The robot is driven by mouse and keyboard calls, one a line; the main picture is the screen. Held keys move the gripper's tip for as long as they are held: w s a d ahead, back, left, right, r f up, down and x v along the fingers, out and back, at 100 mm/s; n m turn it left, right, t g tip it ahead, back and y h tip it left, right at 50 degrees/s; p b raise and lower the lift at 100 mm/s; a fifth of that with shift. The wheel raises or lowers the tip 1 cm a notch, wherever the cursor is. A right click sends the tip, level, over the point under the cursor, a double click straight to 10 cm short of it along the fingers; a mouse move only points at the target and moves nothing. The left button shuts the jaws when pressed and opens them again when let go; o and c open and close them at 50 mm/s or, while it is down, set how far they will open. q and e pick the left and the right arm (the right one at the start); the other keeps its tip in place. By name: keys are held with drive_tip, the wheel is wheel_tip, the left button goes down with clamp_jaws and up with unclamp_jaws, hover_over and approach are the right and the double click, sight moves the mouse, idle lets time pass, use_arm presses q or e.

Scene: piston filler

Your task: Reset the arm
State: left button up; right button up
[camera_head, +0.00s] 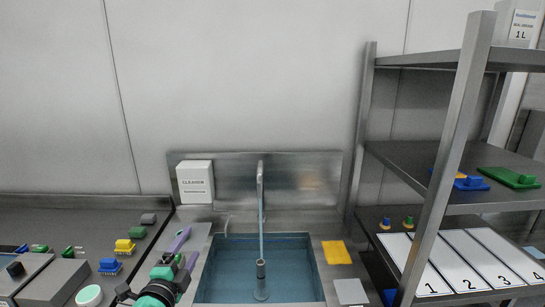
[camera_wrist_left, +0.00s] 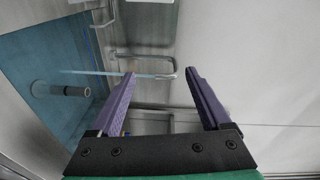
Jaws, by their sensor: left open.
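My left gripper (camera_head: 184,250) has purple fingers and a green and black wrist. It is at the left edge of the sink in the head view, above the metal counter. In the left wrist view its two purple fingers (camera_wrist_left: 160,75) stand wide apart with nothing between them. The sink (camera_head: 258,295) with blue-green inside and a tall faucet (camera_head: 260,185) lies just right of the gripper. My right gripper shows in neither view.
A white cleaner box (camera_head: 195,182) stands behind the sink. Colored brushes, including a yellow one (camera_head: 124,246), lie on the left counter. A yellow cloth (camera_head: 336,252) is right of the sink. A metal shelf (camera_head: 450,150) with numbered white panels (camera_head: 465,262) stands at right.

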use_arm(q)
drive_tip(key=s+a+f+n+g+y, duration=0.35)
drive_tip(key=s+f+n+g, duration=0.45)
drive_tip(key=s+f+n, duration=0.5)
drive_tip(key=s+d+f+n+g+h, duration=0.1)
drive_tip(key=s+f+n+g+h, duration=0.1)
drive_tip(key=s+f+g, duration=0.65)
drive_tip(key=s+f+t+b, duration=0.1)
drive_tip(key=s+f+b, duration=0.2)
drive_tip(key=f, duration=1)
drive_tip(key=s+f+b, duration=0.2)
drive_tip(key=s+f, duration=0.1)
drive_tip(key=f, duration=1)
drive_tip(key=s+a+f+b, duration=0.1)
drive_tip(key=s+f+b, duration=0.1)
drive_tip(key=s+f, duration=0.6)
drive_tip(key=s+a+f+g+b, duration=0.1)
drive_tip(key=s+a+f+b, duration=0.1)
drive_tip(key=s+f, duration=0.7)
wheel_tip(320, 180, down, 4)
drive_tip(key=shift+s+f+b, duration=0.15)
drive_tip(key=shift+s+b, duration=0.1)
drive_tip(key=shift+b, duration=0.25)
drive_tip(key=shift+a, duration=0.1)
